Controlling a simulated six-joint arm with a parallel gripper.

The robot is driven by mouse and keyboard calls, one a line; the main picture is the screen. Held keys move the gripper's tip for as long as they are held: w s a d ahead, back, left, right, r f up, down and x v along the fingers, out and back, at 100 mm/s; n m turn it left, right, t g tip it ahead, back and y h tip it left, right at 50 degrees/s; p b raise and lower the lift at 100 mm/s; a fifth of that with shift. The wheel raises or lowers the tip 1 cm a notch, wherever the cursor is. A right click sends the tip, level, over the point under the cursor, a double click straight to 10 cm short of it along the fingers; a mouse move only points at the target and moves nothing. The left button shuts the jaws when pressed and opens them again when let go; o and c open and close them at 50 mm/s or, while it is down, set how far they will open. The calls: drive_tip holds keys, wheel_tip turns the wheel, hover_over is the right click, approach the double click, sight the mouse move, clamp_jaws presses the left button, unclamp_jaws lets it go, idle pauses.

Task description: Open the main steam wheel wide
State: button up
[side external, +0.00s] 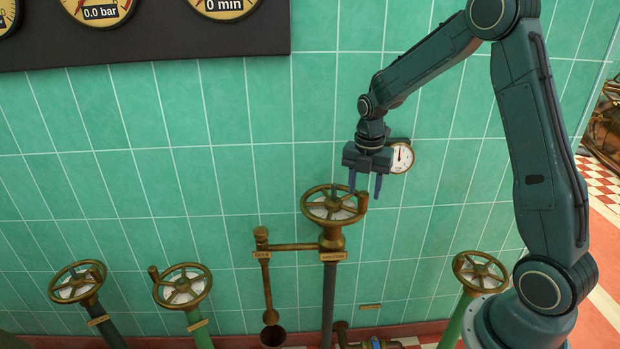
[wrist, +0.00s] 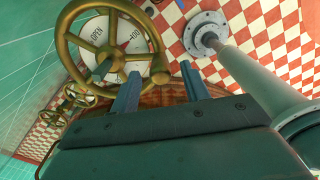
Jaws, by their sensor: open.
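A brass handwheel (side external: 316,213) with a small upright crank knob (side external: 362,201) on its rim tops the tall central pipe in the side external view. Its nameplate (side external: 333,256) is too small to read surely. My gripper (side external: 364,192) is open and points down over the wheel's right edge, its fingers near either side of the knob. In the wrist view the wheel (wrist: 117,57) fills the upper left, above a white disc (wrist: 96,38) marked "OPEN". My fingers (wrist: 160,82) stand apart there, with the knob (wrist: 160,72) between them in the picture; contact cannot be told.
Other brass wheels stand low at left (side external: 77,282), left of centre (side external: 182,286) and right (side external: 480,271). A side pipe (side external: 292,247) branches left from the central column. A small round gauge (side external: 402,158) is behind my gripper. A dark gauge board (side external: 150,45) hangs above.

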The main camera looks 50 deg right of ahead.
wheel_tip(320, 180, up, 10)
idle(0.5)
drive_tip(key=shift+r, duration=0.1)
drive_tip(key=s+a+r+m+t, duration=0.3)
drive_tip(key=s+a+r+m, duration=0.5)
drive_tip(key=s+a+m, duration=0.15)
drive_tip(key=s+a+f+m+t, duration=0.1)
drive_tip(key=s+a+m, duration=0.3)
drive_tip(key=s+m, duration=0.8)
drive_tip(key=shift+s+a+t, duration=0.3)
drive_tip(key=shift+a+t, duration=0.05)
drive_tip(key=shift+t, duration=0.45)
